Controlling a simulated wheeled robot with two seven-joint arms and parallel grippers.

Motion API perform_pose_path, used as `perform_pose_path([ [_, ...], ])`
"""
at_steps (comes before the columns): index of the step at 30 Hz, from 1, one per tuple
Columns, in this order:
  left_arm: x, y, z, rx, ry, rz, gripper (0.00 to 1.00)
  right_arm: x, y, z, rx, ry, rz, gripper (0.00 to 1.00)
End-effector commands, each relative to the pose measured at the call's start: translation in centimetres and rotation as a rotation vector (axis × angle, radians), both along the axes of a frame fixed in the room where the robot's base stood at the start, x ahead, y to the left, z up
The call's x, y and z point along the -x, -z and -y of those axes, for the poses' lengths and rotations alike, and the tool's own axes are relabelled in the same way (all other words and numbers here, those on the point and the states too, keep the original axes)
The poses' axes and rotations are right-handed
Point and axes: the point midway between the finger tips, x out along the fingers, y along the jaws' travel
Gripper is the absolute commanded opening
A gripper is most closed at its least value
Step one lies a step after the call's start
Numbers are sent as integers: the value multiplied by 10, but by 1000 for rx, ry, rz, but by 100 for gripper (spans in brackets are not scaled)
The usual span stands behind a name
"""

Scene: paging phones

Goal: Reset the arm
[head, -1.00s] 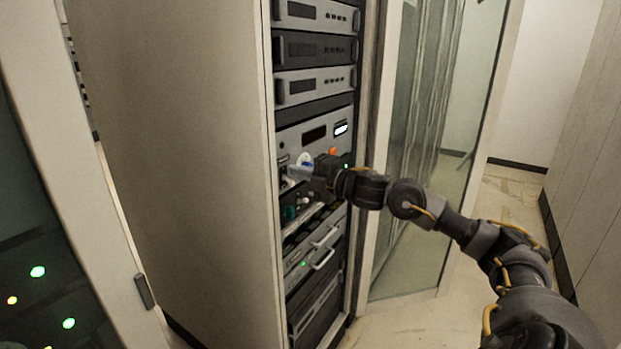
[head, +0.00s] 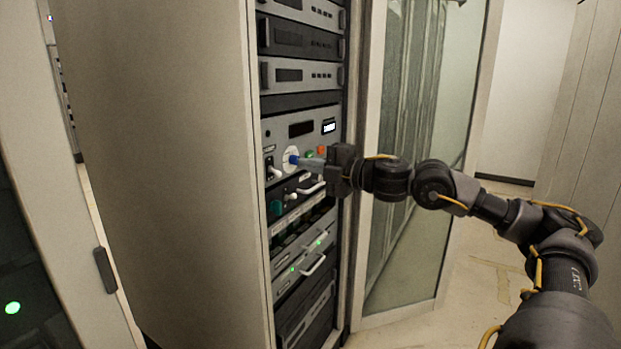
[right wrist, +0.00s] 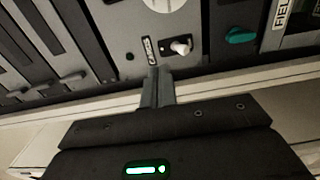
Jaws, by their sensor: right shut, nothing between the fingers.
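My right gripper (head: 309,163) reaches in from the right, in front of the equipment rack. Its fingers are shut and empty, pointing at the silver panel (head: 272,132). In the head view they overlap the area beside a blue knob on a white round dial (head: 291,152). In the right wrist view the shut fingers (right wrist: 156,76) are below a white-tipped toggle switch (right wrist: 181,47) and a small label, apart from the switch. The dial's edge (right wrist: 165,4) shows at the top there. I cannot tell whether the fingertips touch the panel. My left gripper is not in view.
A green knob (head: 276,208) and handled units sit lower in the rack. An open glass door (head: 412,190) stands right of the rack, behind my right arm. The cabinet side (head: 165,170) is at left. Free floor (head: 470,285) lies to the right.

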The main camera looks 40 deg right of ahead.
Motion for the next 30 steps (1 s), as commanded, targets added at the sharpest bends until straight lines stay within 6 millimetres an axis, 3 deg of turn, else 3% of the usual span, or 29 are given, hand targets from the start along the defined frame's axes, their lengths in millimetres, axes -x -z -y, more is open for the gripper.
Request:
perform_pose_path([
  [4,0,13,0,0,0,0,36,3,3,-1,1,-3,-1,0],
  [24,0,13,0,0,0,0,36,4,-2,-1,13,0,9,0],
  [26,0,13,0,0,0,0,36,-1,-5,11,9,25,19,0],
  [29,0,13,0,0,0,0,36,-14,-7,51,-18,109,33,0],
  [30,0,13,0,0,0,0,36,-21,-1,75,-51,154,36,0],
])
